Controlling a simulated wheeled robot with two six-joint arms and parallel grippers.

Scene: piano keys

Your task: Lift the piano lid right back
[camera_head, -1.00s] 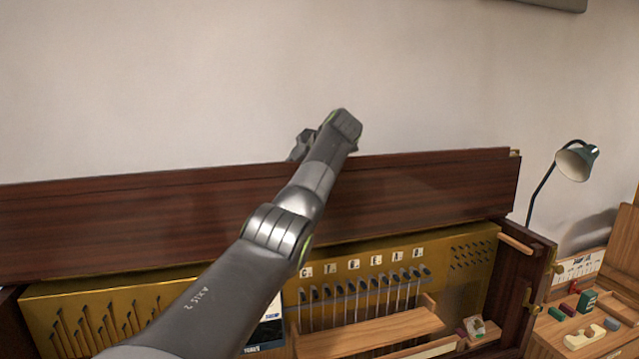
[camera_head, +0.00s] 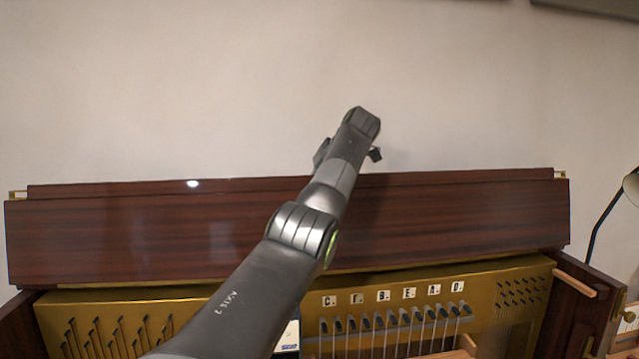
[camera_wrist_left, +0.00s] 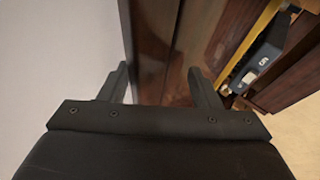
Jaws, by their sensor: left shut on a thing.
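The dark reddish-brown piano lid (camera_head: 140,235) stands raised along the back of the piano, with its broad face toward me. My left gripper (camera_head: 348,153) is at the lid's upper edge, near the middle of its length, and my arm crosses in front of the lid. In the left wrist view, the lid (camera_wrist_left: 152,50) lies between the two fingers of my left gripper (camera_wrist_left: 162,88), which is shut on it. The exact finger contact is hidden in the head view. My right gripper is not in view.
Below the lid are a gold panel (camera_head: 520,300) with lettered tiles and several dark-headed levers (camera_head: 395,322). Wooden side walls (camera_head: 583,305) flank it. A lamp (camera_head: 632,187) stands at the right edge. The pale wall (camera_head: 200,90) is behind.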

